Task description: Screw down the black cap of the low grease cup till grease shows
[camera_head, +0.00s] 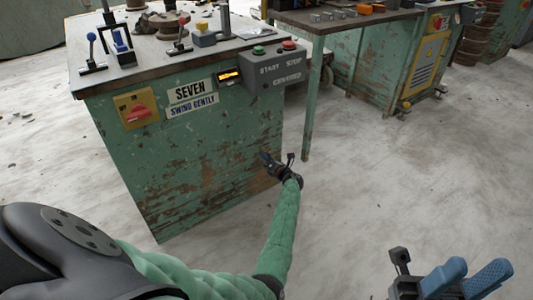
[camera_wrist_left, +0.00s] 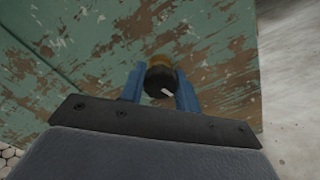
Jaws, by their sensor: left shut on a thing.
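The black cap (camera_wrist_left: 158,81) of the low grease cup shows in the left wrist view, with a small white mark on its face. A brass-coloured part of the cup (camera_wrist_left: 159,63) shows just behind it, against the green machine side. My left gripper (camera_wrist_left: 160,90) has its blue fingers on either side of the cap, shut on it. In the head view my left gripper (camera_head: 268,161) is low at the machine's side near its right edge, and hides the cup there. I cannot tell whether grease shows. My right gripper (camera_head: 476,272) is open and empty above the floor at lower right.
A table leg (camera_head: 313,105) rises right of the left gripper. The floor (camera_head: 400,170) between is clear.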

